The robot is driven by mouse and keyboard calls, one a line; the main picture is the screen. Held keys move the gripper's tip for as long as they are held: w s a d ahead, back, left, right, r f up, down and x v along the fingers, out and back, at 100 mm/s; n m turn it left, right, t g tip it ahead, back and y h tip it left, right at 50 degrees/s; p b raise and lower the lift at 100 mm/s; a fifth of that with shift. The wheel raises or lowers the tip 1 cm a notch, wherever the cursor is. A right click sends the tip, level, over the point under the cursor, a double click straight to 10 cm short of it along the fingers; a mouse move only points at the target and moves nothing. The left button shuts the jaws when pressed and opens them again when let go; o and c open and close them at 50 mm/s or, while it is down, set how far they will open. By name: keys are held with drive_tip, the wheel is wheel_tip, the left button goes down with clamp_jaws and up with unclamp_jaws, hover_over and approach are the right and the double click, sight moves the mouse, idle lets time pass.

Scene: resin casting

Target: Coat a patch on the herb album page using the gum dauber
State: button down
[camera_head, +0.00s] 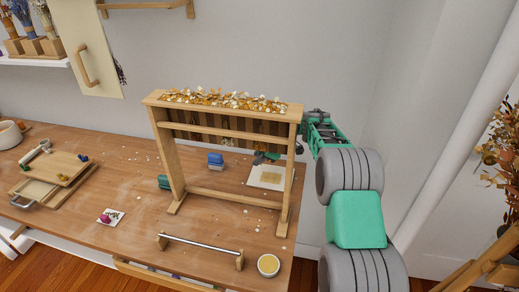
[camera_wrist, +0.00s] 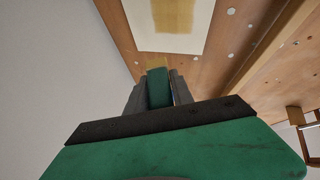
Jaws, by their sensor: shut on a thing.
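My gripper (camera_wrist: 158,95) is shut on the green gum dauber (camera_wrist: 159,87), seen in the wrist view between the dark fingers. The dauber's yellowish tip points toward the near edge of the cream album page (camera_wrist: 196,38). The page carries a tan-yellow patch (camera_wrist: 173,14). In the head view the page (camera_head: 284,180) lies on the table behind the right side of the wooden rack, and the gripper (camera_head: 268,156) is partly hidden by the rack's post. Whether the dauber touches the page cannot be told.
A wooden rack (camera_head: 231,135) with dried flowers on top stands between the head camera and the page. A round dish of yellow stuff (camera_head: 268,265) and a metal bar on wooden stands (camera_head: 200,245) are in front.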

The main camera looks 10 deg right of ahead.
drive_tip(key=shift+r+p, duration=0.45)
drive_tip(key=shift+r, duration=0.9)
drive_tip(key=shift+d, duration=0.1)
